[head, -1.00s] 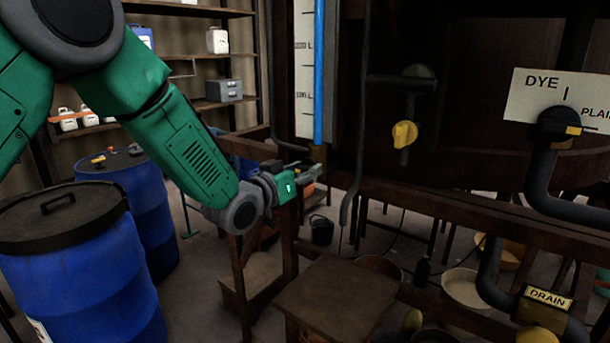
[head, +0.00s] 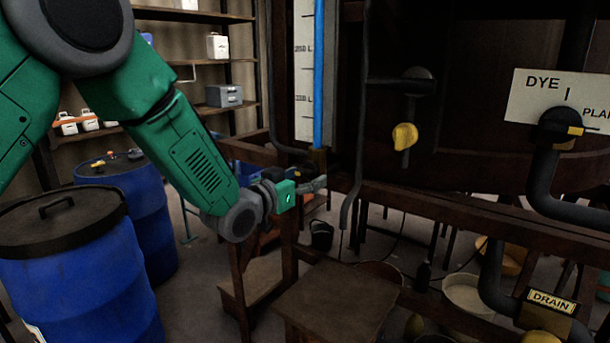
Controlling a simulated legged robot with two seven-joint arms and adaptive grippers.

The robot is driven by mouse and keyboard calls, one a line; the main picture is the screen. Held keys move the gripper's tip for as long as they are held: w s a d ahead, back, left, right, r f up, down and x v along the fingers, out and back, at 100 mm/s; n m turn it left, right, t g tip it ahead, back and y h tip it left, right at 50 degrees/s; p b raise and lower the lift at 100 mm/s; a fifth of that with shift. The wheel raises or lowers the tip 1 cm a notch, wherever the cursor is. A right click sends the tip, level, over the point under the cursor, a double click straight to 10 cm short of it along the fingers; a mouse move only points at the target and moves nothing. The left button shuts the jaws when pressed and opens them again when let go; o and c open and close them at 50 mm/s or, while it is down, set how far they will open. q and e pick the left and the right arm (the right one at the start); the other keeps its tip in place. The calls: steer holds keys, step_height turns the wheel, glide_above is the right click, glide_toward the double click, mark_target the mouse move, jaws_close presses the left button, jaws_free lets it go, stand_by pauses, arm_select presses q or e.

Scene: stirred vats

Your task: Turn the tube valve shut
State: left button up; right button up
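The blue sight tube (head: 319,75) stands upright in front of a white litre scale (head: 304,65) on the dark vat. A small brass-coloured fitting (head: 318,158) sits at the tube's lower end; any valve handle there is too small and dark to make out. My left gripper (head: 322,184) is just below this fitting, apart from it in the picture. Its fingers point right, and their opening is too small to judge. I see nothing held in it. My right gripper is not in view.
A yellow-handled valve (head: 404,136) and the DYE/PLAIN selector (head: 562,128) are on the right. A DRAIN label (head: 551,301) is at lower right. A wooden beam (head: 440,208) runs below the vat. A dark hanging pipe (head: 357,140) is close right of my gripper. Blue drums (head: 80,285) stand left.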

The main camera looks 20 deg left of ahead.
arm_select(q)
steer(key=shift+w+r, duration=0.1)
steer(key=shift+r, duration=0.1)
steer(key=shift+r, duration=0.1)
steer(key=shift+s+a, duration=0.15)
steer(key=shift+s, duration=0.1)
steer(key=v, duration=1.1)
steer(key=shift+s+f, duration=0.15)
steer(key=shift+f, duration=0.1)
steer(key=shift+a, duration=0.1)
